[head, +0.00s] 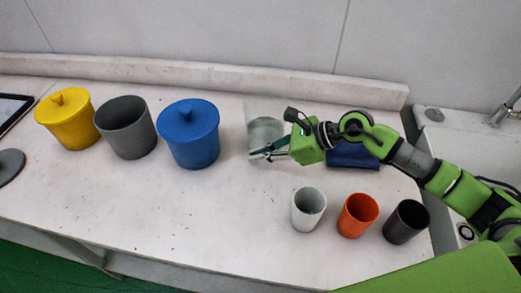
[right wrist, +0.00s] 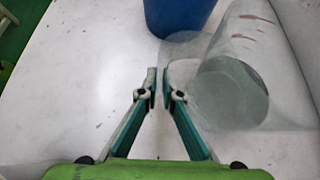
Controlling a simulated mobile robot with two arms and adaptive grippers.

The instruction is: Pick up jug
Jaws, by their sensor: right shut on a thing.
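The clear, see-through jug (head: 265,132) stands on the white table, right of the blue lidded pot. It also shows in the right wrist view (right wrist: 232,92), just right of the fingertips. My right gripper (head: 262,153) reaches in from the right, low at the jug's near side. In the right wrist view its fingers (right wrist: 159,88) are nearly together, shut on a thin clear part of the jug; the exact grip is hard to see through the transparent wall. My left gripper is not in view.
A yellow lidded pot (head: 68,122), a grey pot (head: 127,130) and a blue lidded pot (head: 190,140) stand left. White (head: 307,210), orange (head: 357,216) and dark (head: 405,223) cups stand in front of my right arm. A blue item (head: 352,155) lies partly under it. The table's front left is clear.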

